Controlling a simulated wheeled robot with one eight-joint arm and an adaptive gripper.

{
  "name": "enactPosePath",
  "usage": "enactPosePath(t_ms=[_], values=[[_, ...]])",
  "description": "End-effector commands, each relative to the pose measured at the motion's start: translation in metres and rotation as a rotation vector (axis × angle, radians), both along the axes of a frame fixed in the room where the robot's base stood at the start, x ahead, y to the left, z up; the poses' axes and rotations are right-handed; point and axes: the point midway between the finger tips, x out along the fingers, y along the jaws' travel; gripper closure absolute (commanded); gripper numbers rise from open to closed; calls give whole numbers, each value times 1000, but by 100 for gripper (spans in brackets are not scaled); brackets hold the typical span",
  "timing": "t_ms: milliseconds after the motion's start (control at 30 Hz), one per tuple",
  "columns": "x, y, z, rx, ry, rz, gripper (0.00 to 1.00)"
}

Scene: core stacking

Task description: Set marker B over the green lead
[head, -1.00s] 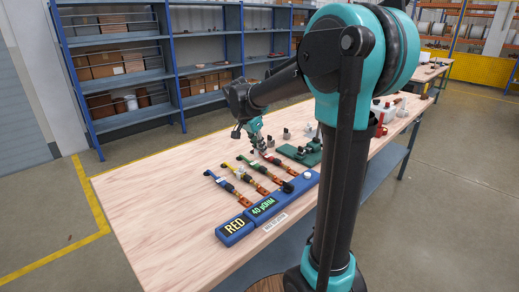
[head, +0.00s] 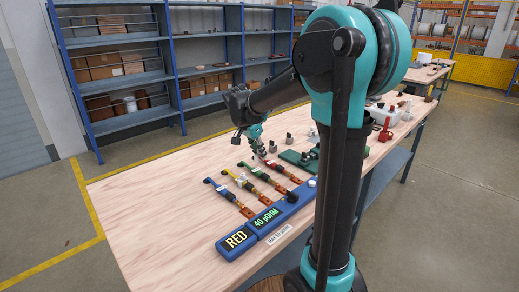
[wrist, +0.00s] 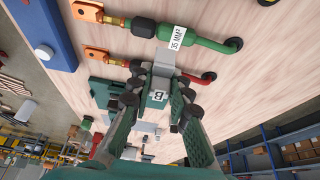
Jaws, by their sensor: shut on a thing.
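Marker B (wrist: 158,96) is a small grey block with a white "B" label. My gripper (wrist: 158,92) is shut on it, and it also shows in the head view (head: 261,153). The green lead (wrist: 205,41) runs across the top of the wrist view, with a dark green sleeve, a copper lug and a white "35 MM²" tag. The marker's grey upper part is close beside the green sleeve in that view; I cannot tell its height above it. The red lead (wrist: 193,77) passes behind the gripper. In the head view the green lead (head: 254,171) lies just left of my gripper.
A blue lead (head: 222,191) and a yellow lead (head: 232,175) lie further left. A green fixture (head: 295,157) and small grey blocks (head: 289,140) stand beyond. The table's left part is clear.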

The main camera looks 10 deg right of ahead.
Motion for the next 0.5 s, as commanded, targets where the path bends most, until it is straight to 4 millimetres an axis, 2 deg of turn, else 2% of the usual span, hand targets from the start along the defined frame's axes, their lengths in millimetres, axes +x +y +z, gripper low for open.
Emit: enactPosePath(t_ms=[300, 500], values=[[0, 0, -27, 0, 0, 0, 97], [0, 0, -36, 0, 0, 0, 97]])
